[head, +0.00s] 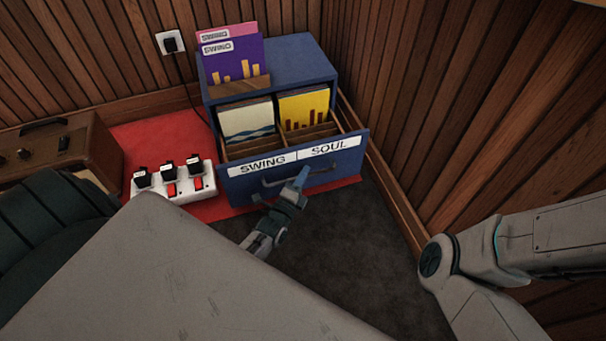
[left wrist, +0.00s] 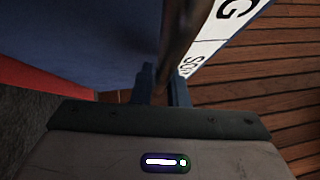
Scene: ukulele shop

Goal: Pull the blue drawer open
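The blue drawer (head: 334,164) sticks out of the blue cabinet (head: 301,60), partly open, with its front labelled SWING and SOUL. Record sleeves show inside it, one white and blue, one yellow. A dark bar handle (head: 271,183) runs across its front. My left gripper (head: 299,180) is at this handle. In the left wrist view the fingers (left wrist: 163,90) stand close on both sides of the dark handle (left wrist: 178,50), shut on it. My right arm shows at the right of the head view, but its gripper is not in view.
A white power strip (head: 174,184) with several plugs and red switches lies on a red mat (head: 150,137) left of the drawer. A brown wooden box (head: 62,150) stands farther left. Wood-panelled walls close in behind and right. Dark floor (head: 355,235) in front is clear.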

